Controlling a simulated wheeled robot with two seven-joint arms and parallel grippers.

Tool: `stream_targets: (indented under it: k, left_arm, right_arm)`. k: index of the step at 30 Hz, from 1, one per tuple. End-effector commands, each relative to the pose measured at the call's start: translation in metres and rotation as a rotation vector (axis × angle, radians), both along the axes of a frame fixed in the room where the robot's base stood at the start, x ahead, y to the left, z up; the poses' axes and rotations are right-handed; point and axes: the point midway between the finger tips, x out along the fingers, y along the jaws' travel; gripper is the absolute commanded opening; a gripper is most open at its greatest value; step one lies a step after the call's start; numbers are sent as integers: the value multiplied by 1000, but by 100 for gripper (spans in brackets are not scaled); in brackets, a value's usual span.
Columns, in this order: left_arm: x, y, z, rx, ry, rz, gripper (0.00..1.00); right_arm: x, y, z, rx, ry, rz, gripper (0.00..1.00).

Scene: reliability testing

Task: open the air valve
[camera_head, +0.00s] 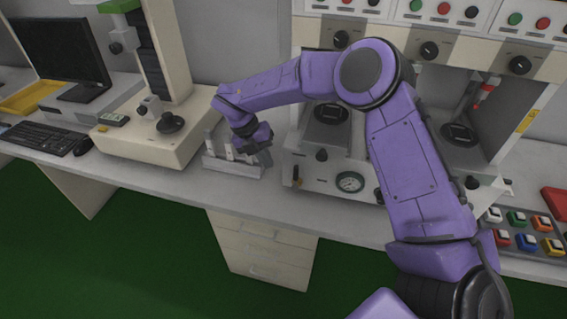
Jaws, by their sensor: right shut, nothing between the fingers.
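My right arm is purple and comes in from the lower right, bending over the bench. Its dark gripper (264,158) is shut and empty, pointing down at the right part of a small pale rack on the bench. I cannot tell whether it touches the rack. A round pressure gauge (350,182) is farther right. My left gripper is out of view.
The small rack (222,164) holds pale upright pieces. A tall tester (150,140) stands left of it, with a keyboard (42,137) and monitor (62,50) beyond. Coloured buttons (516,217) are at the right. The bench's front strip is narrow but clear.

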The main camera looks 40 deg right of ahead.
Motion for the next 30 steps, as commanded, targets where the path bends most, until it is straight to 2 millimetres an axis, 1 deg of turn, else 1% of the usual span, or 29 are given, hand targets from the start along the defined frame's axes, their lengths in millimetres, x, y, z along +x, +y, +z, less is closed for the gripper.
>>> stream_targets:
  k: [1,3,6,9,12,23,28,30]
  left_arm:
    - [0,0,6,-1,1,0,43]
    - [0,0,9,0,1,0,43]
    - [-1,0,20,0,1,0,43]
    - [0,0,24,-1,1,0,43]
    - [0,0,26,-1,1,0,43]
    - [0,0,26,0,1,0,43]
    - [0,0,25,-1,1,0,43]
    - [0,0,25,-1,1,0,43]
  right_arm:
    - [-4,-3,-8,0,5,-1,0]
    - [-7,-8,-21,1,3,0,0]
    - [-17,-21,-18,1,-2,-1,0]
    - [-25,-31,-20,2,-1,1,0]
    - [-29,-37,-21,1,-2,0,0]
    - [-31,-39,-23,2,-3,0,0]
    - [-41,-47,-20,3,-1,-2,0]
    - [-41,-47,-19,0,-1,0,0]
